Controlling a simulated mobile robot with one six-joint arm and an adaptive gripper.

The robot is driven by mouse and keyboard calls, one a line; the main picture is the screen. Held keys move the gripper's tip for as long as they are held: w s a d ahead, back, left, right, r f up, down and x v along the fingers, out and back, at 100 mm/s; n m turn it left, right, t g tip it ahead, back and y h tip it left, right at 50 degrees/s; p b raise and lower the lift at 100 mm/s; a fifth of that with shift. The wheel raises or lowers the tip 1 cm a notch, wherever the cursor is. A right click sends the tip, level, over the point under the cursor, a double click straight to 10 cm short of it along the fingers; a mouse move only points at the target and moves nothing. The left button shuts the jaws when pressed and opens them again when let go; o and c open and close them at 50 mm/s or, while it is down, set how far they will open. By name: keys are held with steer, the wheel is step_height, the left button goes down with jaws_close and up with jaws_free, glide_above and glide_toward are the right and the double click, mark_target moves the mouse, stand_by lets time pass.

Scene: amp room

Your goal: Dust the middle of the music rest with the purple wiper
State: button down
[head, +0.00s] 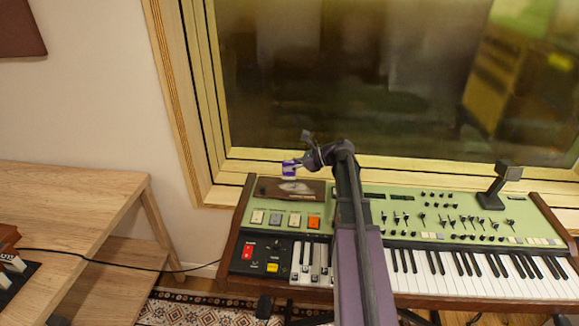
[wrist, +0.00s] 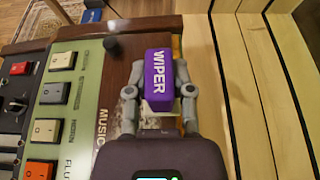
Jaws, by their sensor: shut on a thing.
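The purple wiper (head: 289,166), with white "WIPER" lettering on its block (wrist: 158,72), is held between the two fingers of my gripper (wrist: 158,95). In the head view it shows at the upper edge of the music rest (head: 268,188), a dark brown panel at the keyboard's back left. A pale smudge (head: 297,187) lies near the panel's middle. In the wrist view the music rest (wrist: 122,75) runs under and left of the wiper, and my gripper hides part of it. I cannot tell whether the wiper touches the panel.
The green-topped keyboard (head: 440,205) carries many knobs and switches in front of and beside the rest. A small dark stand (head: 495,190) rises at its right. A window frame (head: 225,178) stands close behind. A wooden desk (head: 75,200) is at the left.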

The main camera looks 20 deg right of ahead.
steer(key=shift+f+b, duration=0.95)
steer(key=shift+b, duration=0.05)
stand_by(0.6)
steer(key=shift+s+a, duration=0.1)
steer(key=shift+s+a+r, duration=0.1)
steer(key=shift+s+a, duration=0.3)
steer(key=shift+s, duration=0.3)
steer(key=shift+s+a, duration=0.4)
steer(key=shift+s, duration=0.3)
steer(key=shift+s, duration=0.1)
steer(key=shift+s+a, duration=0.45)
steer(key=shift+s, duration=0.3)
steer(key=shift+s+a, duration=0.45)
steer(key=shift+s, duration=0.25)
steer(key=shift+s, duration=0.1)
steer(key=shift+s+d, duration=0.3)
steer(key=shift+d, duration=0.4)
